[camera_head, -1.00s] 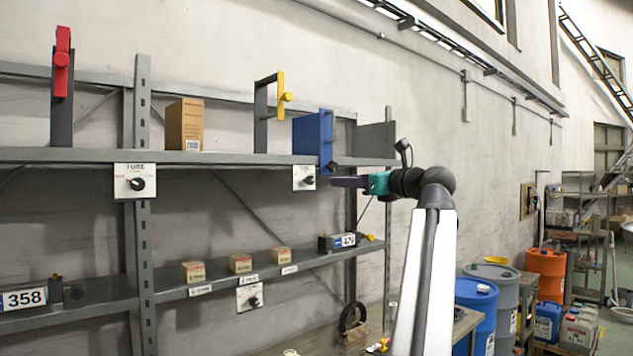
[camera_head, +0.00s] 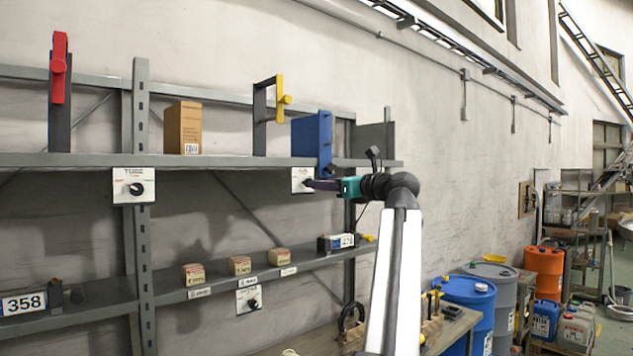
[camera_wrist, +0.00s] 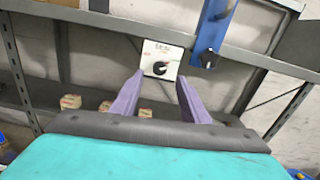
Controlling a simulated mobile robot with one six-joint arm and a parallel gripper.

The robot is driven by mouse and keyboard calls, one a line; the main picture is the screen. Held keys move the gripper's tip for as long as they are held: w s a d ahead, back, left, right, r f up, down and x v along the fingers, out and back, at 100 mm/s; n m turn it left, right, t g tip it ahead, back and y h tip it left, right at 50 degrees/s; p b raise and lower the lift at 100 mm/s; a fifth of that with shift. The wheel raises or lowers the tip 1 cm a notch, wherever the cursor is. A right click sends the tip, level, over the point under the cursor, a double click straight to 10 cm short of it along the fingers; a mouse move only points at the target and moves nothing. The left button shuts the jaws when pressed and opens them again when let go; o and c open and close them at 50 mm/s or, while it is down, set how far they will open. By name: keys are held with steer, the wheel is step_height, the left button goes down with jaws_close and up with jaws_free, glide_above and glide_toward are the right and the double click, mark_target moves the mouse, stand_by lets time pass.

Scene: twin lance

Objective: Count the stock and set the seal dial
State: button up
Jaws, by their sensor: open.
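My gripper (camera_head: 322,184) is open, its purple fingers pointing at a white dial plate (camera_head: 302,174) under the upper shelf's front edge. In the wrist view this plate (camera_wrist: 168,52) has a black knob (camera_wrist: 160,68), which appears between the fingertips (camera_wrist: 160,77); contact cannot be told. The plate's label is too small to read. A second dial plate (camera_head: 134,177), marked TUBE, hangs at left; a third (camera_head: 246,292) hangs below the lower shelf. Three small tan boxes, left (camera_head: 194,274), middle (camera_head: 240,265) and right (camera_head: 279,256), stand on the lower shelf.
Yellow (camera_head: 283,100) and red (camera_head: 58,75) handles and a cardboard box (camera_head: 183,127) stand on the upper shelf (camera_head: 230,160). Drums (camera_head: 470,305) stand at right.

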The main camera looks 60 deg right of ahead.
mark_target(307, 183)
steer(key=shift+p+x, duration=0.6)
steer(key=shift+x, duration=2.3)
steer(key=c, duration=1)
steer(key=shift+d, duration=0.15)
steer(key=shift+c, duration=0.3)
jaws_close()
